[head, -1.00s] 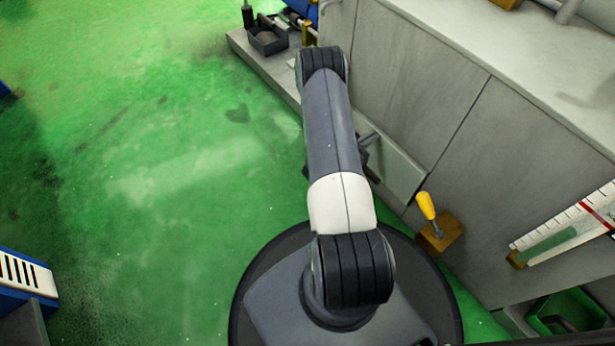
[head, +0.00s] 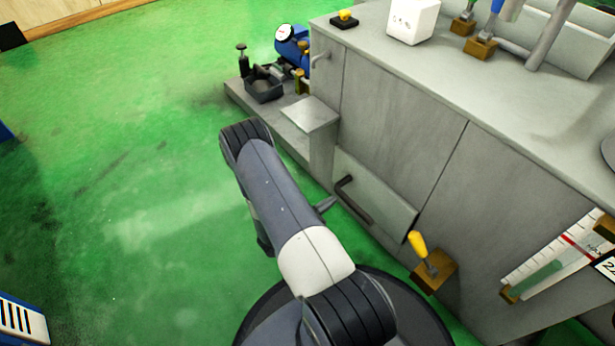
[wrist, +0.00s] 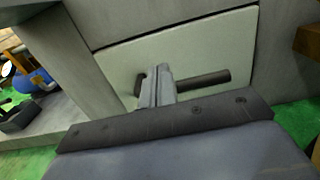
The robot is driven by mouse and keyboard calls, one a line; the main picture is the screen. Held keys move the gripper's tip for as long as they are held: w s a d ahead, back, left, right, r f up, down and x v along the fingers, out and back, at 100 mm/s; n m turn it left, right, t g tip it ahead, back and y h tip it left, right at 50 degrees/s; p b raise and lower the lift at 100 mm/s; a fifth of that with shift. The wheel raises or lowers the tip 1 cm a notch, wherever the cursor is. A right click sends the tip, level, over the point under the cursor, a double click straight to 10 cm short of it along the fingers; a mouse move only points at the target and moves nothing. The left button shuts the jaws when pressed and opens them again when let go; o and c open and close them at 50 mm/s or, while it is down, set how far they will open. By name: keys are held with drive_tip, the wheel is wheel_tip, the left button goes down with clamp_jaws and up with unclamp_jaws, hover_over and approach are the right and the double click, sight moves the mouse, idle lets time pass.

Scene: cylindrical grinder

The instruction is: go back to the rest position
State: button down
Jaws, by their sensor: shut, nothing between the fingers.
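My gripper (wrist: 158,88) shows in the wrist view with its two fingers together and nothing between them. In that view the fingers overlap a dark bar handle (wrist: 207,80) on a pale panel (wrist: 228,45); whether they touch it cannot be told there. In the head view my arm reaches forward over the green floor, and the fingertips (head: 325,204) poke out to its right. They stand apart from the handle (head: 352,200) on the grey machine's panel (head: 385,196). The rest of the gripper is hidden behind my arm.
The grey machine (head: 400,130) fills the right side. A yellow-handled lever (head: 420,247) sticks out of its front. A low ledge (head: 275,132) holds a dark tray (head: 264,90) and a blue device with a gauge (head: 290,42). Green floor (head: 120,150) lies open at left.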

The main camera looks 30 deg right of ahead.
idle(0.3)
drive_tip(key=b, duration=0.3)
approach(368, 176)
drive_tip(key=d, duration=0.5)
drive_tip(key=shift+w+r, duration=0.15)
drive_tip(key=shift+w, duration=0.05)
drive_tip(key=shift+w+d, duration=0.1)
drive_tip(key=shift+d, duration=0.6)
